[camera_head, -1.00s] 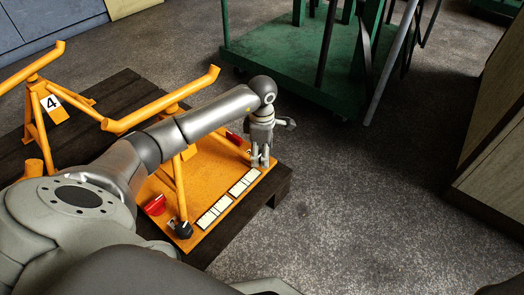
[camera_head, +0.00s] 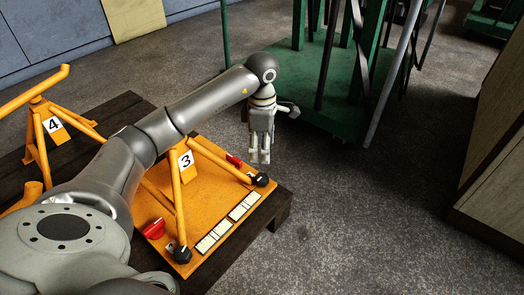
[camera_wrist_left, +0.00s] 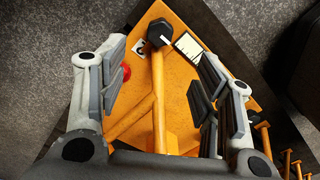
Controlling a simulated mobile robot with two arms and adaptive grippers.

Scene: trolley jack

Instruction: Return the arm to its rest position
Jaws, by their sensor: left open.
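My left arm reaches across the head view from the lower left. In the left wrist view my left gripper (camera_wrist_left: 160,90) is open. Between and below its fingers an orange bar (camera_wrist_left: 158,95) with a black knob (camera_wrist_left: 160,32) shows, apart from the finger pads as far as I can tell. The right gripper is not in view.
The orange jack numbered 3 (camera_head: 178,190) stands on a dark wooden pallet (camera_head: 262,218), with red handles (camera_head: 154,229). Jack 4 (camera_head: 45,125) stands behind left. A green trolley (camera_head: 285,90) is behind the gripper; a wooden cabinet (camera_head: 490,150) is at right. Grey floor between is clear.

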